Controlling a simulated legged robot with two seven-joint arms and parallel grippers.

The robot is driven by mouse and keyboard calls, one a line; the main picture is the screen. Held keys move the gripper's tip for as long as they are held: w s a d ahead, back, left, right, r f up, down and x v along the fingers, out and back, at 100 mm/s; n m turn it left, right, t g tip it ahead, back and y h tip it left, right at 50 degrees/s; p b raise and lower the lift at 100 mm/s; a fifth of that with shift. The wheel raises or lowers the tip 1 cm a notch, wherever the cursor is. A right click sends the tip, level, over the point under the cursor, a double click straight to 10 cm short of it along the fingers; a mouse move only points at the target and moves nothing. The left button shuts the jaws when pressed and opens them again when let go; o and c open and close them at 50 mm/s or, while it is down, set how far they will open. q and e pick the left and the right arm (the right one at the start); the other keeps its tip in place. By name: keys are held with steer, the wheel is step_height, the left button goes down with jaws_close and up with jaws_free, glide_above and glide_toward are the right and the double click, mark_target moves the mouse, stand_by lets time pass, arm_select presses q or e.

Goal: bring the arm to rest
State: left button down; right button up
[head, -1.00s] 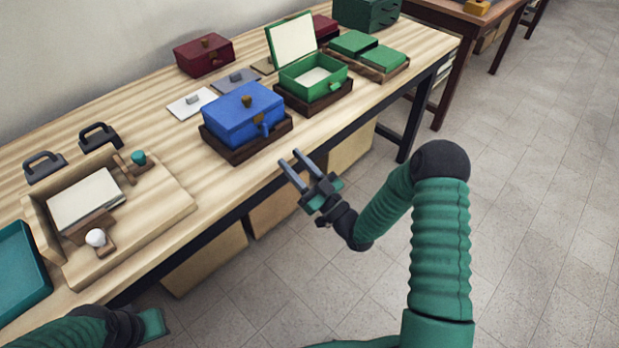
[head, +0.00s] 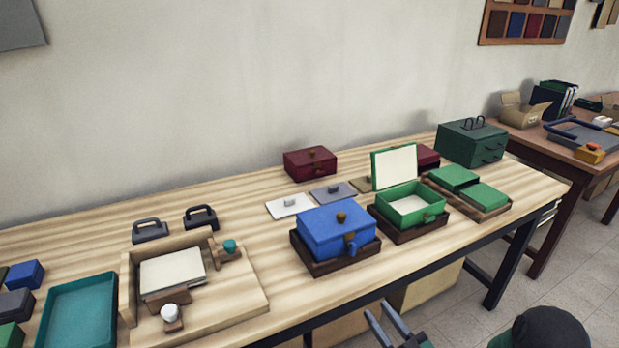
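My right gripper (head: 388,322) shows at the bottom edge, in front of the table's front edge. Its two fingers are apart with nothing between them, and the rest of it is cut off by the frame. A dark rounded part of my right arm (head: 548,328) shows at the bottom right. My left gripper is not in view. The wooden table (head: 250,212) bears a closed blue box (head: 335,232) on a dark tray and an open green box (head: 408,206) with its lid up. My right gripper is apart from both.
A wooden jig (head: 235,294) with a pale panel stands left of the blue box, with a teal tray (head: 78,312) beside it. A dark red box (head: 310,163) and a green chest (head: 470,143) stand at the back. A second table (head: 545,142) is at the right.

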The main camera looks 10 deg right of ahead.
step_height(320, 180, down, 5)
steer(key=s+m+g+h, duration=0.1)
steer(key=s+g+h, duration=0.1)
steer(key=g+h, duration=0.55)
steer(key=s+a+r+m+g+p, duration=0.15)
steer(key=s+g, duration=0.25)
steer(key=s, duration=0.5)
steer(key=s+a+r+m+g, duration=0.25)
steer(key=s+g, duration=0.25)
steer(key=s, duration=0.3)
steer(key=w+p+v, duration=0.1)
steer(key=p+v, duration=0.7)
steer(key=w+p+v, duration=0.2)
steer(key=p+v, duration=0.6)
steer(key=p, duration=0.1)
steer(key=shift+w+d+r+p, duration=0.3)
steer(key=shift+d+r, duration=0.05)
steer(key=shift+r, duration=0.25)
